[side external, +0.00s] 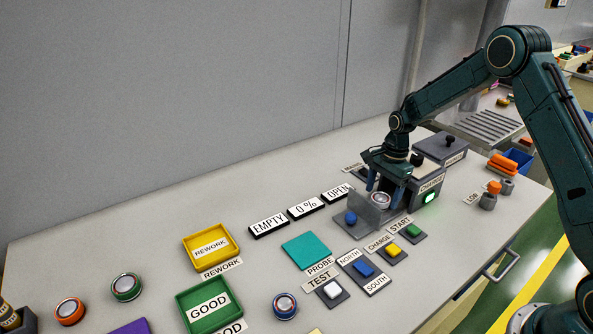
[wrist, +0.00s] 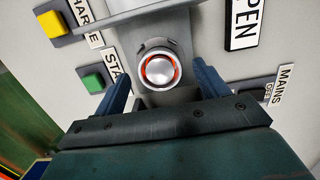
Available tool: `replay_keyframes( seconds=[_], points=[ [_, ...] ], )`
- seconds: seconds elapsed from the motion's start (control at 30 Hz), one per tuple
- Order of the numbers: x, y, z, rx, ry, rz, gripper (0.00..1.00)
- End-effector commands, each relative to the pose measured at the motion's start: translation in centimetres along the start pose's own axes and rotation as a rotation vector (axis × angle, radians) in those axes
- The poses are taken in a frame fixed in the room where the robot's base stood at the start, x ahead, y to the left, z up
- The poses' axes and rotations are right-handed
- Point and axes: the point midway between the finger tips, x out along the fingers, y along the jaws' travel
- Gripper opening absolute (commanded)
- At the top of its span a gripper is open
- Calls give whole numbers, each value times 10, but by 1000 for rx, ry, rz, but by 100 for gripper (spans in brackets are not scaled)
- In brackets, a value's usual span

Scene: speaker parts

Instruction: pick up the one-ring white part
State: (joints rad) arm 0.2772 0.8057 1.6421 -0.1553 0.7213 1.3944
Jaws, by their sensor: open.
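A round part with a pale domed centre, a thin red ring and a silver-white rim (wrist: 160,70) sits on the grey charger fixture (side external: 358,210). The same part (side external: 380,198) shows in the side external view below my gripper (side external: 384,184). My gripper is open, pointing down, its blue fingers on either side of the part in the wrist view. I cannot tell whether the fingers touch it. Three other round parts lie on the table: one orange-rimmed (side external: 70,311), one green-rimmed (side external: 126,287) and one blue-rimmed (side external: 285,305).
The charger box (side external: 425,187) with a lit green lamp stands close beside my gripper. A blue knob (side external: 350,217) is on the fixture's left. Buttons, including a green one (wrist: 93,82), and label blocks lie nearby. Yellow (side external: 211,262) and green (side external: 190,296) trays stand left.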

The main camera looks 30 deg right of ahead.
Motion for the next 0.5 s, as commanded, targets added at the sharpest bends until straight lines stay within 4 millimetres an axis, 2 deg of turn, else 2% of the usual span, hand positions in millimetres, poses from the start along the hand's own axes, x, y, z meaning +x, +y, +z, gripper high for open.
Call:
replay_keyframes(
  seconds=[0.13, 0.5],
  points=[
    [12, 0, 0, 0, 0, 2, 73],
    [14, 0, 0, 0, 0, 0, 73]
  ],
)
